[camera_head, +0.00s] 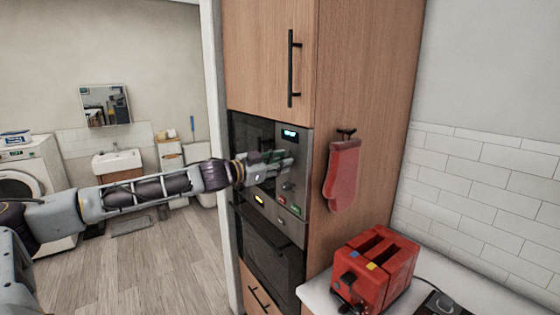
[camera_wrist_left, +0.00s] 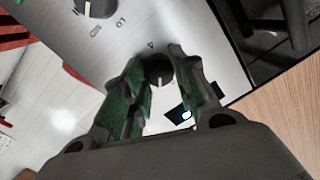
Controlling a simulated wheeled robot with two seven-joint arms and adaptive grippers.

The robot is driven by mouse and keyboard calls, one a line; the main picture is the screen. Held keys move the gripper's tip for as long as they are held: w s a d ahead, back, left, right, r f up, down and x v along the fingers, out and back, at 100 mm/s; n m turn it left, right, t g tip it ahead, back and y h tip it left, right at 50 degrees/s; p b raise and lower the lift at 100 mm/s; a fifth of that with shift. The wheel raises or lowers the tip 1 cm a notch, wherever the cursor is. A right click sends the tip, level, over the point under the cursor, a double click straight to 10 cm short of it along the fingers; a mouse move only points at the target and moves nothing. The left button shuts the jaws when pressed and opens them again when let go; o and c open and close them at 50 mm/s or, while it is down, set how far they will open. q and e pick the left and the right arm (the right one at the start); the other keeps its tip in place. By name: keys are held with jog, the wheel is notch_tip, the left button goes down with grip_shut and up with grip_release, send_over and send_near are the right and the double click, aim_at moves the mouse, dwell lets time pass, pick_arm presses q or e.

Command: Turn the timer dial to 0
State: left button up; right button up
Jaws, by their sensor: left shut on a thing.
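My left gripper (camera_head: 285,163) reaches the control panel (camera_head: 291,211) of a built-in microwave in the tall wooden cabinet. In the left wrist view the left gripper (camera_wrist_left: 160,84) has its green-padded fingers shut on a dark round dial (camera_wrist_left: 159,69) with a pale pointer line. A small mark like a 4 shows just beyond it. Another dark dial (camera_wrist_left: 97,6) is cut off at the top edge, near the letters LO. I cannot read which is the timer dial. In the head view the gripper hides the held dial. My right gripper is out of view.
A lit display (camera_head: 290,134) sits above the held dial. An oven (camera_head: 268,257) is below. A red mitt (camera_head: 342,176) hangs on the cabinet side. A red toaster (camera_head: 375,270) stands on the counter at lower right. The floor (camera_head: 160,262) at left is open.

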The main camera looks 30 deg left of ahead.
pick_arm(q)
jog(key=shift+a+f+n+g+p, duration=0.1)
jog(key=shift+n+g+p, duration=0.2)
jog(key=shift+n+p, duration=2.1)
jog(key=shift+n+b, duration=1)
jog(key=shift+n, duration=0.1)
jog(key=o, duration=1)
jog(key=shift+w, duration=0.1)
jog(key=shift+s+r, duration=0.2)
jog(key=shift+s+a+r, duration=0.1)
jog(key=shift+s+a, duration=0.05)
jog(key=shift+s, duration=0.3)
jog(key=shift+v, duration=0.85)
